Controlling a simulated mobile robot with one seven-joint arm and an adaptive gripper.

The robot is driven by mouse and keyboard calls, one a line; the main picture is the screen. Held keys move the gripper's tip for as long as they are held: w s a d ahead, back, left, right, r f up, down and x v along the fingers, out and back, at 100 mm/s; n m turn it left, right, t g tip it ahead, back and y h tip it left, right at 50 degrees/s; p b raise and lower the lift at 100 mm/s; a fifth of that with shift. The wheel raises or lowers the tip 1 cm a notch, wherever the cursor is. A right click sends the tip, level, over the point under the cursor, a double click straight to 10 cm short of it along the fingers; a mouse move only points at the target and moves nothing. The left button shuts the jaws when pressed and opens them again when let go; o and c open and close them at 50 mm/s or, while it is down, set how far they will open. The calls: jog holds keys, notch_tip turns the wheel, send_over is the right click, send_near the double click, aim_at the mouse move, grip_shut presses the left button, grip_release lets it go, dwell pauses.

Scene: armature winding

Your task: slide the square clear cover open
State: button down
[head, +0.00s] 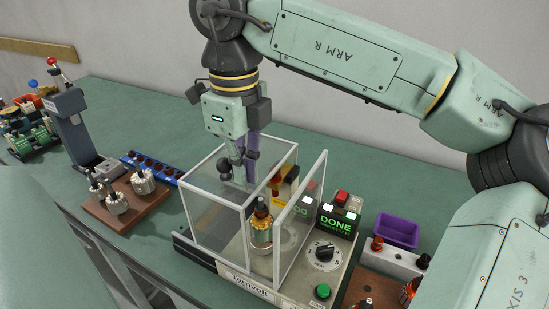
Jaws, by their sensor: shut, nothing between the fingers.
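The square clear cover (213,225) is a see-through box with pale edges on the winding machine (335,262). A separate upright clear pane (300,218) stands to its right, with a gap between them. A copper-wound armature (261,232) stands upright near that gap. My gripper (239,178) points down at the cover's rear part, its fingers closed with nothing between them. The fingertips are seen through or against the clear walls, so I cannot tell whether they touch the cover or are inside it.
The machine has a lit DONE display (336,222), a dial (324,252) and a green button (322,291). A brown board with armatures (127,207) and a blue rack (153,166) lie left. A purple bin (397,230) stands right. Green table is clear behind.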

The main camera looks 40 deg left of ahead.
aim_at(210, 171)
jog(key=shift+s+a+p, duration=0.15)
jog(key=shift+s+a, duration=0.15)
jog(key=shift+a, duration=0.85)
jog(key=shift+s+a+p, duration=0.2)
jog(key=shift+s+a, duration=0.05)
jog(key=shift+a, duration=0.9)
jog(key=shift+s+a+p, duration=0.15)
jog(key=shift+s+a, duration=0.15)
jog(key=shift+a, duration=0.85)
jog(key=shift+d+r, duration=0.15)
jog(key=shift+r, duration=0.85)
jog(key=shift+d+r, duration=0.15)
jog(key=shift+r, duration=0.8)
jog(key=r, duration=0.1)
jog(key=d+r, duration=0.1)
jog(key=r, duration=0.1)
jog(key=shift+w+r, duration=0.2)
jog(key=shift+r, duration=0.1)
